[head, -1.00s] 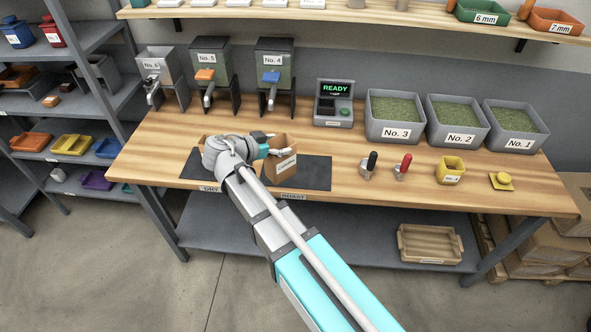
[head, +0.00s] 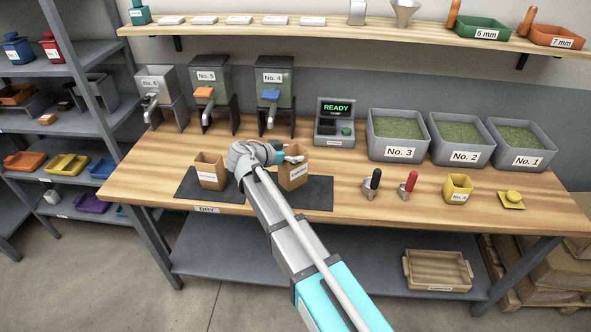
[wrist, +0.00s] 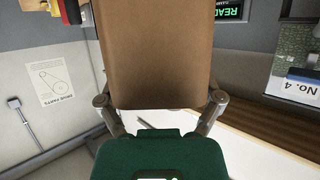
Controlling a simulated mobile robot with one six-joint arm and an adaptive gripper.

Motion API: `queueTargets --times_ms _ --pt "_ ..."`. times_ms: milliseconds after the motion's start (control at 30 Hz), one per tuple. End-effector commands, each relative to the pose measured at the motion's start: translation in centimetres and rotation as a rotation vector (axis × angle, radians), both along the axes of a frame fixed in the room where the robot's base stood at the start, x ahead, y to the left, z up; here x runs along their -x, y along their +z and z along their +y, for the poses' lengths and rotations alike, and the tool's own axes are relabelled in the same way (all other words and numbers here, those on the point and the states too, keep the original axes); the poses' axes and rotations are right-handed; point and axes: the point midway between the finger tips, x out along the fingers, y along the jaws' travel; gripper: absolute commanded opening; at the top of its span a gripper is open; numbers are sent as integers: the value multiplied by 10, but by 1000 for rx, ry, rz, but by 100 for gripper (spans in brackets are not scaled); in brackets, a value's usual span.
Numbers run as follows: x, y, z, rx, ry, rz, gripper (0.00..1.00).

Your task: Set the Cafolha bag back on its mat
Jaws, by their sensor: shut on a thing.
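My gripper (head: 284,157) is shut on a brown paper bag (head: 294,172), over the dark right mat (head: 318,196). The bag's white label is too small to read, and I cannot tell whether its base touches the mat. In the wrist view the bag (wrist: 155,50) fills the upper middle, between the two fingers of my gripper (wrist: 160,103). A second brown bag (head: 210,172) stands upright on the left mat (head: 187,186), which has a DRY label (head: 207,210) at the table edge below it. My arm hides part of both mats.
Hoppers No. 5 (head: 209,82) and No. 4 (head: 272,84) stand behind the bags. A READY display unit (head: 335,122) and green-filled bins (head: 398,140) are to their right. Two handled scoops (head: 372,184) and a yellow cup (head: 457,189) stand right of the mats, with bare wood between.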

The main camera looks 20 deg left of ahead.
Motion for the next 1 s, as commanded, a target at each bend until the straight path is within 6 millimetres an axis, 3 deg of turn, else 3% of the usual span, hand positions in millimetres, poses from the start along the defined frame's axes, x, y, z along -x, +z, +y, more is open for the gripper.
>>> queueTargets --times_ms 33,200,767,1000 --pt "-5 -10 1 0 -1 0 28" --pt "-15 -21 1 0 -1 0 28" --pt "-19 -24 1 0 1 0 28" --pt "-27 -40 1 0 1 0 28"
